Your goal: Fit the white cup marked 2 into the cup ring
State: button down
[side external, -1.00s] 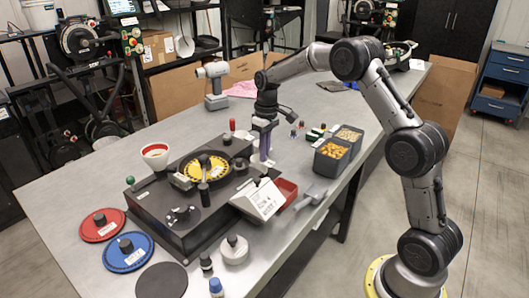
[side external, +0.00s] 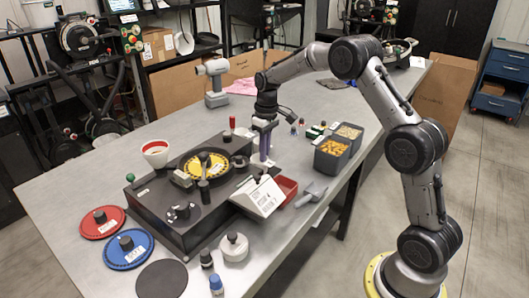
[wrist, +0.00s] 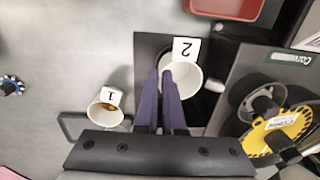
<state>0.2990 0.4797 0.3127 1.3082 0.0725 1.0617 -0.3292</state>
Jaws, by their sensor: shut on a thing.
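The white cup marked 2 (wrist: 188,76) is in the wrist view, with its label on its upper rim. My gripper (wrist: 164,76), with purple fingers, is shut on this cup at its near left side. The cup is over a dark square plate (wrist: 145,48) with a black round part partly showing behind it, likely the cup ring. I cannot tell whether the cup is seated or held above. In the side view my gripper (side external: 264,155) points down behind the seed meter, and the cup is hidden there. A second white cup marked 1 (wrist: 105,108) stands to the left.
A red tray (side external: 288,187) and grain bins (side external: 332,155) lie to the right. Red (side external: 101,222) and blue (side external: 128,249) discs lie at the front left.

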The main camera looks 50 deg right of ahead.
jog(key=shift+f, duration=0.5)
dwell(0.5)
jog(key=c, duration=0.7)
grip_release()
jog(key=shift+r, duration=0.1)
jog(key=shift+r, duration=2.95)
